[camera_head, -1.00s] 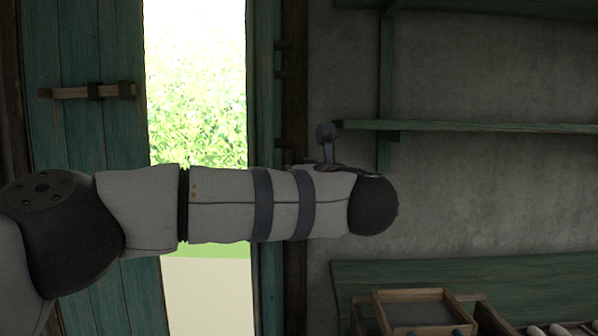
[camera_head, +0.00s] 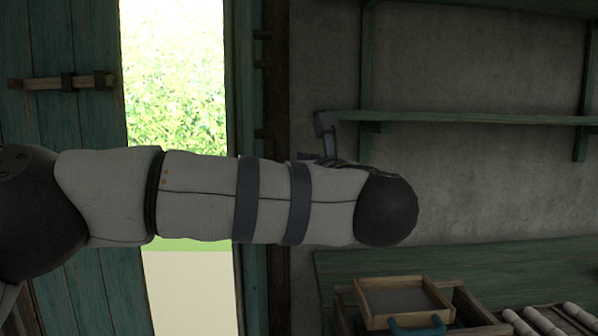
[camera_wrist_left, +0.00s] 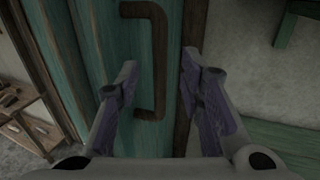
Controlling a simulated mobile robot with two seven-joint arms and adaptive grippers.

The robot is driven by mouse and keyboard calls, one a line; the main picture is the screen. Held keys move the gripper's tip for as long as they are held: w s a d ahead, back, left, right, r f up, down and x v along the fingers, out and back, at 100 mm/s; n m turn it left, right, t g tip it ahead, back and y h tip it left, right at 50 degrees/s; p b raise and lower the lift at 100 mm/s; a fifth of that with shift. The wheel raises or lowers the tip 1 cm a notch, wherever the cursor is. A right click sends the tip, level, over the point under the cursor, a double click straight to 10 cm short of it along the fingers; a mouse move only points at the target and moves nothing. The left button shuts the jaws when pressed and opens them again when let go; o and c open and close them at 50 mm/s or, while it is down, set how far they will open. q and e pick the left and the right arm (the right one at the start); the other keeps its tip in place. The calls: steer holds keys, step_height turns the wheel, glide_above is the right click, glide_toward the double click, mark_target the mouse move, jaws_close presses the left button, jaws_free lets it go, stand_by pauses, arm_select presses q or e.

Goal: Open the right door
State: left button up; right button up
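In the head view, the left door (camera_head: 60,130) is of teal planks with a wooden latch bar. A bright gap shows outdoors beside it. A narrow teal strip (camera_head: 245,90), perhaps the right door edge-on, borders the gap's right side. My left arm crosses the middle and hides part of the gap. In the left wrist view, a teal door panel (camera_wrist_left: 84,45) carries a dark brown upright handle (camera_wrist_left: 157,50). My left gripper (camera_wrist_left: 158,78) is open, its fingers on either side of the handle's lower part in the picture; contact cannot be told. My right gripper is not in view.
A teal wall shelf (camera_head: 460,118) is on the grey wall at right. Below it stand a bench (camera_head: 500,262), a small wooden tray (camera_head: 365,296) and several pale rolls (camera_head: 545,322).

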arm_select(q)
steer(key=v, duration=0.6)
steer(key=shift+s, duration=0.1)
